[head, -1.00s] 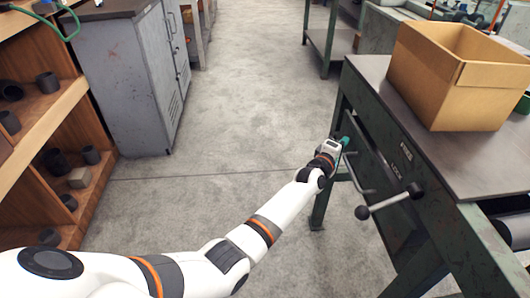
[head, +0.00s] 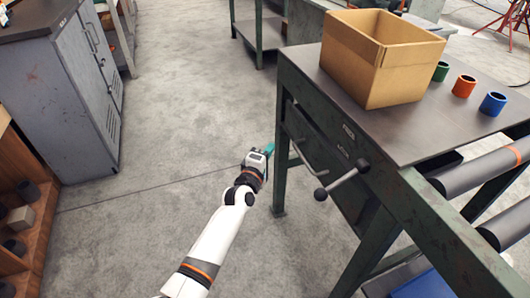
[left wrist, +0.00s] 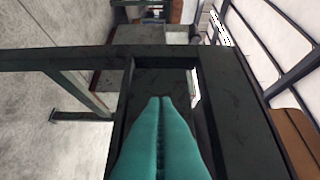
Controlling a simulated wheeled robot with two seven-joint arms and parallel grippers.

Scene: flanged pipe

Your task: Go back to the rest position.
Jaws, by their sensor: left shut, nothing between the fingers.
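My left gripper (head: 269,150) is at the end of the white arm, beside the left leg of the green workbench (head: 292,110), below its top. In the left wrist view its teal fingers (left wrist: 160,100) lie together with nothing between them. The dark workbench frame shows beyond the fingertips in that view. I cannot tell from the views whether the fingers touch the bench. My right gripper is in neither view.
A lever handle (head: 342,180) sticks out from the bench front close to my left gripper. A cardboard box (head: 375,65) and green, orange (head: 464,87) and blue (head: 493,104) rings stand on the bench. A grey cabinet (head: 70,95) stands left. The floor between is clear.

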